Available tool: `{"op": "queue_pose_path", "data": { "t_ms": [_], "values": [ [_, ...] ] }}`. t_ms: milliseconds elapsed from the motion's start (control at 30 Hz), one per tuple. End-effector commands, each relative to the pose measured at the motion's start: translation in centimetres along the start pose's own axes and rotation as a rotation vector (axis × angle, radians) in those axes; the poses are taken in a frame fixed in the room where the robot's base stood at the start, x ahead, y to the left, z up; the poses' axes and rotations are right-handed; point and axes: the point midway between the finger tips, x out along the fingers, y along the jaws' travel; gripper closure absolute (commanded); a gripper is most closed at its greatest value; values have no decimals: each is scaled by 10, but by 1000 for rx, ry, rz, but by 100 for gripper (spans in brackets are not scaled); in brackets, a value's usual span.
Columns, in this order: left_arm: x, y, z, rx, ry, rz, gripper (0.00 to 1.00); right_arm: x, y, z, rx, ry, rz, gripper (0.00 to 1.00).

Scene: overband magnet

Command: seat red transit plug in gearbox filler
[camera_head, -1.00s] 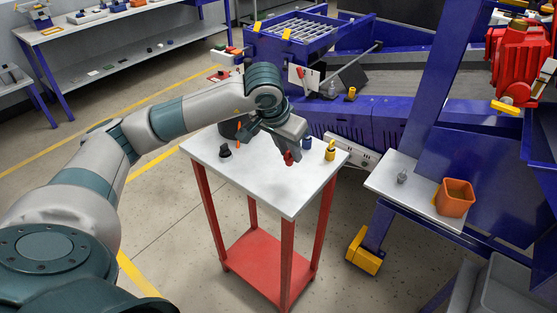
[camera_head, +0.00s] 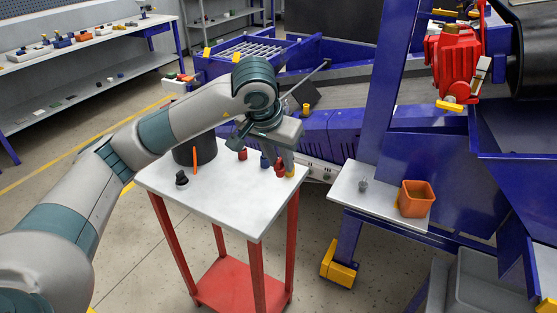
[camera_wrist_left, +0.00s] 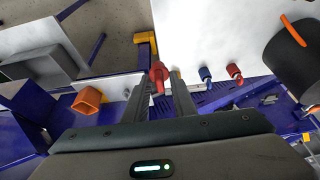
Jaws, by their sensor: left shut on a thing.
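My left gripper (camera_head: 282,164) is shut on a red plug (camera_head: 280,170) and holds it by the right edge of the white-topped table. In the left wrist view the red plug (camera_wrist_left: 158,74) sits between the two fingers (camera_wrist_left: 160,92). A red gearbox (camera_head: 455,62) is mounted high on the blue machine at the upper right, well away from the gripper. Its filler opening cannot be made out. My right gripper is not in view.
The white tabletop (camera_head: 215,200) on red legs holds another red plug (camera_head: 242,154), a blue plug (camera_head: 265,161), a black knob-like piece (camera_head: 181,179) and a dark bucket (camera_head: 200,150). A blue post (camera_head: 392,90) and a shelf with an orange bin (camera_head: 416,198) stand right.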

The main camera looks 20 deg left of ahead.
Motion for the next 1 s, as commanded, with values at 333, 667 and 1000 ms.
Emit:
{"op": "queue_pose_path", "data": {
  "t_ms": [333, 667, 1000],
  "values": [
    [5, 5, 7, -3, 0, -6, 98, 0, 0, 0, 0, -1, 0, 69],
    [34, 41, 62, -58, 2, -29, 98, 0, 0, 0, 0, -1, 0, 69],
    [39, 46, 72, -73, 0, -30, 98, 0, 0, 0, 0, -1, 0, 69]
  ]
}}
